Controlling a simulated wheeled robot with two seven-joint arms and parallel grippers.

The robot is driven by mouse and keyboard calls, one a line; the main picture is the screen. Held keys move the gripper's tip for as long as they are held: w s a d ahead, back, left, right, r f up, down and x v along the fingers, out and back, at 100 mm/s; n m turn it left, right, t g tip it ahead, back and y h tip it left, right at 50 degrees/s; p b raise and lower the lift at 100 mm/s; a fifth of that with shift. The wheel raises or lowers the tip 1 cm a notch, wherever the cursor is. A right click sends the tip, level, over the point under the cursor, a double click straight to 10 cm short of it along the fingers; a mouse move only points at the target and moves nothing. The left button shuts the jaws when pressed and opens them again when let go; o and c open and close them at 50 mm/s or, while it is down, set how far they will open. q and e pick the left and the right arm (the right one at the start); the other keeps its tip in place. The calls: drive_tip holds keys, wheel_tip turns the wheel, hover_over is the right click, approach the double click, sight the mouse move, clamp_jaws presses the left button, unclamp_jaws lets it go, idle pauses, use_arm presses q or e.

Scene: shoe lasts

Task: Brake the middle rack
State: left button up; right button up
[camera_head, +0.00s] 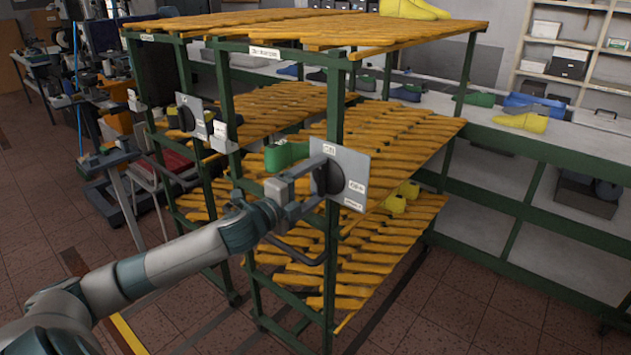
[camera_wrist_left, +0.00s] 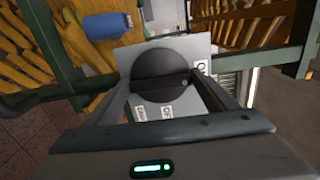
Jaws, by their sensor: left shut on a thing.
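The rack (camera_head: 332,240) in the centre has a green frame and yellow slatted shelves. A grey-white panel (camera_head: 353,170) with small labels is fixed to its front post. A round dark knob (camera_head: 333,178) sits on the panel. My left gripper (camera_head: 318,182) is at the knob from the left and is shut on it. In the left wrist view the knob (camera_wrist_left: 162,60) has a raised bar lying nearly level, with my gripper's fingers (camera_wrist_left: 165,92) on either side. An "OFF" label shows below it and another label to its right. My right gripper is out of view.
A second panel with a dark knob (camera_head: 187,118) is on the neighbouring rack to the left. A green shoe last (camera_head: 286,155) lies on a shelf behind my gripper. A long bench (camera_head: 545,140) with coloured lasts runs behind. Floor at the lower right (camera_head: 470,300) is clear.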

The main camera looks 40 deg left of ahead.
use_arm(q)
drive_tip(key=shift+n, duration=0.3)
drive_tip(key=o, duration=1)
drive_tip(key=shift+o, duration=0.2)
drive_tip(key=shift+s, duration=0.1)
drive_tip(key=shift+s+a+f+b, duration=0.15)
drive_tip(key=shift+s+b, duration=0.3)
drive_tip(key=shift+s, duration=0.65)
drive_tip(key=s+a+b, duration=0.1)
drive_tip(key=s+b, duration=0.2)
drive_tip(key=s, duration=1.2)
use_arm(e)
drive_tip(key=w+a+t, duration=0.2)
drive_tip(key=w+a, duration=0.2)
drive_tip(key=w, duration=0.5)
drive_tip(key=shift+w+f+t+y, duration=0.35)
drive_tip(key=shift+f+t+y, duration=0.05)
